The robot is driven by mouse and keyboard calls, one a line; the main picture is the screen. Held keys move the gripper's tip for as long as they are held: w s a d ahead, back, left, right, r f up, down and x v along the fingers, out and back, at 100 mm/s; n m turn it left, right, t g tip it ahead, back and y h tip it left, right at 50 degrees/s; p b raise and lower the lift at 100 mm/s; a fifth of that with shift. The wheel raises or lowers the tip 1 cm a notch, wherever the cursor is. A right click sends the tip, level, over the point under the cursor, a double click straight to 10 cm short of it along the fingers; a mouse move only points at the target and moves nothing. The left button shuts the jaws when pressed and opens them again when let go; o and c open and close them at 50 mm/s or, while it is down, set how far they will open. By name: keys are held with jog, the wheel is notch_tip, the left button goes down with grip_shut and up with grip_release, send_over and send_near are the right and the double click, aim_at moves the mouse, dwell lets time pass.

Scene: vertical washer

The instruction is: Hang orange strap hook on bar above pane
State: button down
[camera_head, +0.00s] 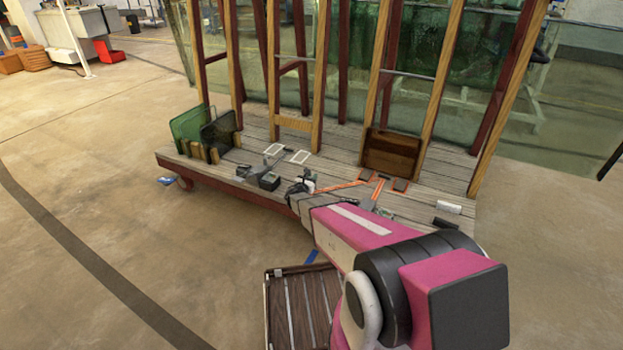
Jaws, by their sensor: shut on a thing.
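An orange strap (346,186) lies low over the plank deck, with its left end reaching my gripper (305,188). My gripper is at the end of my pink arm, low over the deck, and seems shut on the strap's hook end. The hook itself is too small and partly hidden to make out. Green-tinted glass panes (415,40) stand behind the posts. The gripper is well below the bars.
A slatted crate (295,305) is on the floor in front.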

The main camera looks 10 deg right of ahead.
jog(key=shift+f, duration=0.1)
jog(key=c, duration=0.9)
grip_release()
